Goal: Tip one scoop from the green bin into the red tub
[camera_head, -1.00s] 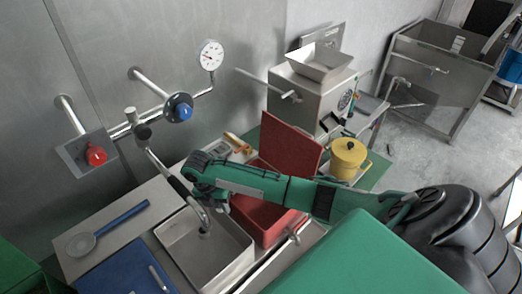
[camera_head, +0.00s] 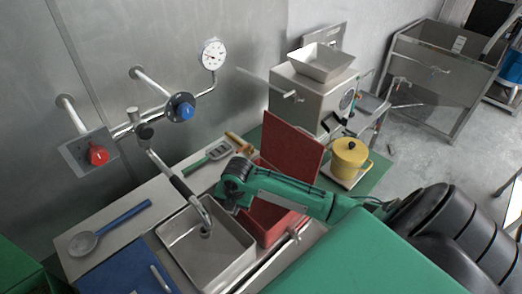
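The red tub (camera_head: 267,218) stands open beside the metal sink, its red lid (camera_head: 292,148) upright behind it. My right arm reaches in from the right across the tub. Its dark wrist end is between the faucet and the tub, and the fingers of my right gripper (camera_head: 229,194) are small and partly hidden, so their opening is unclear. A ladle-like scoop with a blue handle (camera_head: 122,218) lies on the counter at the left. A green-edged shape (camera_head: 22,268) at the lower left may be the green bin, but I cannot be sure. My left gripper is out of view.
The sink (camera_head: 222,259) has a curved faucet (camera_head: 186,188) over it. A blue lidded container (camera_head: 122,272) is left of it. A green-handled tool (camera_head: 202,160) lies behind. A yellow pot (camera_head: 347,158) and the grinder (camera_head: 315,92) stand right of the tub.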

